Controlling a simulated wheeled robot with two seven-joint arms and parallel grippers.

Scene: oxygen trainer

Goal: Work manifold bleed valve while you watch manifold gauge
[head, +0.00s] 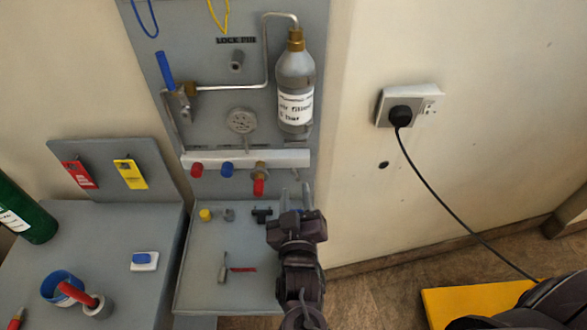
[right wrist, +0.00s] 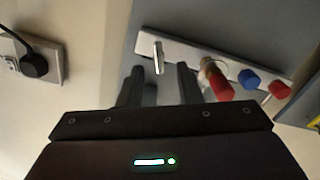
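The manifold (head: 225,160) is a pale bar low on the grey panel, with red, blue and red knobs. A small metal stem (head: 298,170), perhaps the bleed valve, is at its right end. It also shows in the right wrist view (right wrist: 159,58), ahead of the fingers. The round manifold gauge (head: 242,121) is above the bar; its reading is too small to tell. My right gripper (head: 295,193) is open just below the stem, its fingers on either side of the stem's line in the right wrist view (right wrist: 160,80). No contact shows. My left gripper is out of view.
A grey bottle (head: 295,85) with a brass neck is above the manifold's right end. A tray (head: 195,285) with small parts is below. A black plug (head: 400,115) and its cord are on the right wall. A grey table (head: 110,225) is at left.

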